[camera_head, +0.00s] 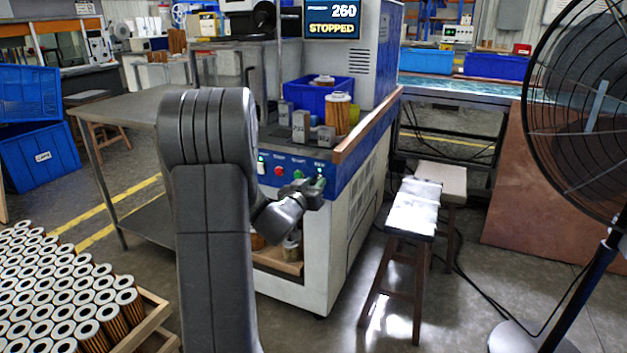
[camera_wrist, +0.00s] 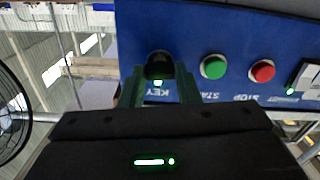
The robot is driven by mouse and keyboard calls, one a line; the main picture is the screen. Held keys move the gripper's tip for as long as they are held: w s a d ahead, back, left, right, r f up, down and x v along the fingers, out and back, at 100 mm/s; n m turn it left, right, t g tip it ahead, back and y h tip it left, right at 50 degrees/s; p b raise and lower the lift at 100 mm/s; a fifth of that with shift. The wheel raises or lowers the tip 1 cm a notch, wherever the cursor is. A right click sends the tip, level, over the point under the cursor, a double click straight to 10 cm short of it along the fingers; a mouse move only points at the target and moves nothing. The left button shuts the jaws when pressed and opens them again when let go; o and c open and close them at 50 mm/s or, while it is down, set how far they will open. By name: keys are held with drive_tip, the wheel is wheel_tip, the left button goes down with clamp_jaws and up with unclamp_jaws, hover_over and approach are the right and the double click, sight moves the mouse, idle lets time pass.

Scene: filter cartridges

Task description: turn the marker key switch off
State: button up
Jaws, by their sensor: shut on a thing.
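The marker key switch is a black knob (camera_wrist: 160,65) on a blue panel in the wrist view, where the panel appears upside down with the label KEY below the knob. A small green light glows at its near edge. My gripper (camera_wrist: 161,84) has its two dark green fingers on either side of the knob, shut on it. In the head view my gripper (camera_head: 316,188) is at the right end of the machine's blue front panel (camera_head: 338,166) and hides much of the key switch.
A green button (camera_wrist: 213,67) and a red button (camera_wrist: 261,71) sit beside the knob. The machine's screen (camera_head: 332,20) reads 260 STOPPED. Grey blocks and a filter cartridge (camera_head: 338,112) stand on the machine top. A stool (camera_head: 413,212) and a fan (camera_head: 590,110) are to the right.

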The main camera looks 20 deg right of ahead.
drive_tip(key=n+p, duration=0.1)
drive_tip(key=p, duration=0.1)
drive_tip(key=n+p, duration=0.1)
drive_tip(key=n, duration=0.1)
drive_tip(key=shift+r+n+p, duration=0.2)
drive_tip(key=shift+n+p, duration=0.1)
drive_tip(key=shift+p, duration=0.05)
drive_tip(key=n+p, duration=0.3)
drive_tip(key=n, duration=0.1)
drive_tip(key=shift+f+n, duration=0.1)
drive_tip(key=shift+n, duration=0.2)
drive_tip(key=n+p, duration=0.2)
drive_tip(key=n, duration=0.1)
drive_tip(key=shift+a+f+n+p, duration=0.1)
drive_tip(key=shift+n+p, duration=0.2)
drive_tip(key=shift+p, duration=0.1)
drive_tip(key=n+p, duration=0.2)
drive_tip(key=n, duration=0.2)
drive_tip(key=shift+w+f, duration=0.1)
drive_tip(key=shift+f, duration=0.05)
drive_tip(key=o, duration=1)
drive_tip(key=v, duration=1.3)
drive_tip(key=shift+s+a+p, duration=0.25)
drive_tip(key=shift+a+p, duration=0.05)
drive_tip(key=shift+a, duration=0.05)
